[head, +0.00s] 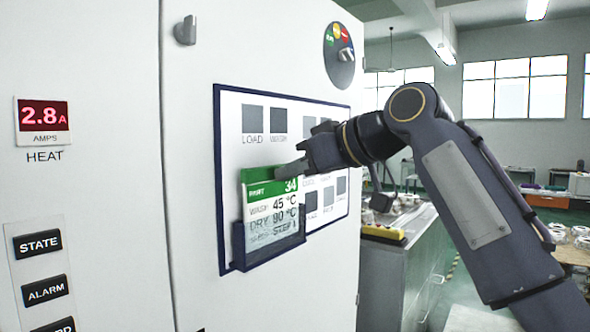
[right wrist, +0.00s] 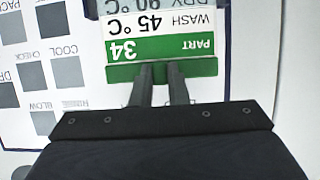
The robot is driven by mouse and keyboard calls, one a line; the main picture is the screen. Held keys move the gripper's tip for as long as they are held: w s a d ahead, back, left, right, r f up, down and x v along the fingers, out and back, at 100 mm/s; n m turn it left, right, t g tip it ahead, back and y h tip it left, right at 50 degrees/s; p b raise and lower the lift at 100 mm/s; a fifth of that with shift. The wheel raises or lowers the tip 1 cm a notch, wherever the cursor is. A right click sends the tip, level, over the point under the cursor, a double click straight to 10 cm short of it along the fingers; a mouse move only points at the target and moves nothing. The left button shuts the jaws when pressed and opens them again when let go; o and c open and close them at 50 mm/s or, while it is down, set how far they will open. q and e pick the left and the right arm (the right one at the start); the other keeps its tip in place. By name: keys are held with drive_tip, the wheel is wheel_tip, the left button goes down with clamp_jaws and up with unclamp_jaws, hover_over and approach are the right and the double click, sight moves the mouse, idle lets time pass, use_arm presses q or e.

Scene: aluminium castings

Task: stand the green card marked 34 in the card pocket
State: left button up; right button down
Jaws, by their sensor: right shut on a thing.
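The green-topped card marked 34 (head: 270,195) is upright, its lower part inside the dark blue card pocket (head: 272,257) on the white cabinet. Its lowest line of print shows dimly behind the pocket front. My right gripper (head: 292,168) is shut on the card's top edge, near its right corner in the head view. In the right wrist view the card (right wrist: 160,46) appears upside down, with both fingers (right wrist: 161,88) at its green edge. Whether the card touches the pocket's bottom is hidden. My left gripper is not in view.
The pocket sits on a blue-framed panel (head: 317,108) with grey squares labelled LOAD and others. A round selector dial (head: 338,55) is above it. A grey bench (head: 395,270) stands at right.

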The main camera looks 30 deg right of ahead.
drive_tip(key=shift+f+b, duration=0.75)
drive_tip(key=shift+f, duration=0.15)
drive_tip(key=c, duration=1.3)
unclamp_jaws()
drive_tip(key=shift+c, duration=0.2)
drive_tip(key=shift+r, duration=0.1)
drive_tip(key=v, duration=0.7)
drive_tip(key=shift+s+d+p, duration=0.2)
drive_tip(key=shift+s+p, duration=0.15)
drive_tip(key=shift+p, duration=0.1)
drive_tip(key=shift+r, duration=0.1)
